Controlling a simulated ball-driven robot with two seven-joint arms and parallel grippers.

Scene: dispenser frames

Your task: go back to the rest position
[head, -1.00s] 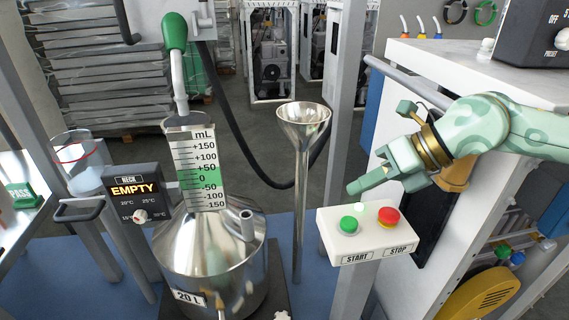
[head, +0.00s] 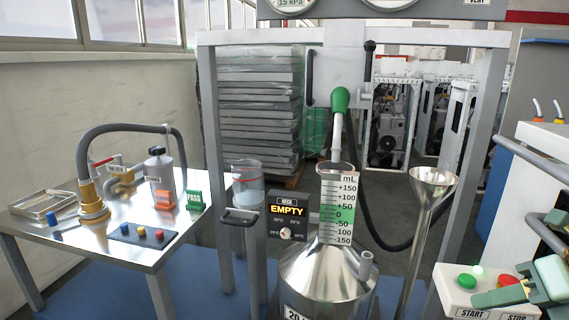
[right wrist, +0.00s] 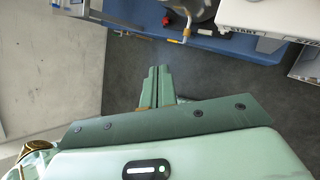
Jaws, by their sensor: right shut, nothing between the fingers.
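My right gripper (head: 505,290) is at the lower right of the head view, in front of the START/STOP box (head: 455,293). In the right wrist view the two fingers (right wrist: 157,72) lie together, empty, above grey floor. A corner of the button box (right wrist: 240,33) shows at the top right there. My left gripper is in neither view.
A steel vessel (head: 325,277) with a level scale (head: 338,210) stands at centre, beside a display (head: 287,217) reading EMPTY. A steel funnel (head: 433,185) stands to its right. A metal side table (head: 120,262) with hoses and fittings is at the left.

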